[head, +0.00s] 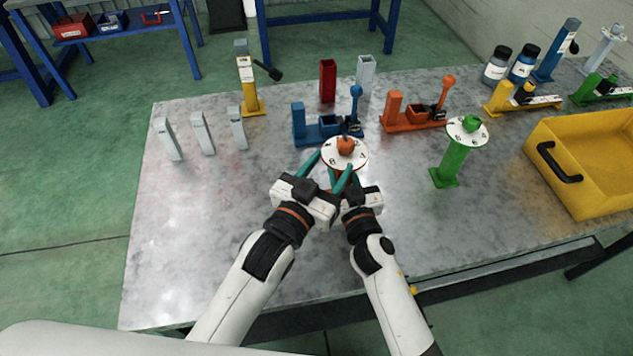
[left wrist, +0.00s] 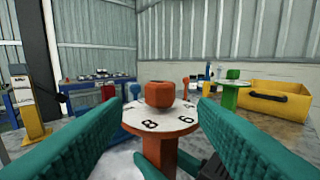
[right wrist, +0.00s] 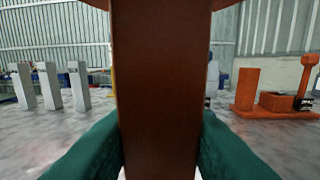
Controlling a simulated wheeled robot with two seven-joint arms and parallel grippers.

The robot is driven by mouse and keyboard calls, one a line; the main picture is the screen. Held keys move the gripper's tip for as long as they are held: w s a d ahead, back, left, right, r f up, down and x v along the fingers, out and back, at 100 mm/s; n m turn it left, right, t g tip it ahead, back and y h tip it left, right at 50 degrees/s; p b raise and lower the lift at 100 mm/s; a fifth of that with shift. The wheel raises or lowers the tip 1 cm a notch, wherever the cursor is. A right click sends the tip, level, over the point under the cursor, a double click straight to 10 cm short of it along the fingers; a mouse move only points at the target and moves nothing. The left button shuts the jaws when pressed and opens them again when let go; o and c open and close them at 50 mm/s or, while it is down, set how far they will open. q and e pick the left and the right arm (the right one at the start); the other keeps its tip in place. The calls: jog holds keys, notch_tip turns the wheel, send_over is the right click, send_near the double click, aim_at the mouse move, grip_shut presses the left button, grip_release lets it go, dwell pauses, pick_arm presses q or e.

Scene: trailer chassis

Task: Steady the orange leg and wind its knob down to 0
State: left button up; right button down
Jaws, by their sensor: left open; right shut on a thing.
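The orange leg stands upright on the table, with a white numbered dial (head: 332,157) and an orange knob (head: 345,145) on top. In the left wrist view the knob (left wrist: 160,94) sits above the dial (left wrist: 150,121). An 8 and a 6 show at its near edge; no pointer shows. My left gripper (head: 326,168) is open, its teal fingers apart on either side of the leg's top, with the knob ahead between them and untouched. My right gripper (right wrist: 160,135) is shut on the orange leg's post (right wrist: 158,85), below the dial. The leg's foot is hidden.
A green leg with a dial (head: 450,160) stands to the right, and a yellow crate (head: 575,185) beyond it. Blue (head: 310,135) and orange (head: 400,122) fixtures stand just behind. Grey blocks (head: 203,135) stand at left. The table's front left is clear.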

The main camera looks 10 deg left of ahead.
pick_arm(q)
jog(key=v, duration=0.5)
pick_arm(e)
jog(key=c, duration=0.8)
grip_release()
jog(key=shift+o, duration=0.2)
jog(key=shift+p+v, duration=0.3)
jog(key=shift+v, duration=3.75)
jog(key=o, duration=0.6)
jog(key=shift+c, duration=0.2)
pick_arm(q)
jog(key=shift+r, duration=0.35)
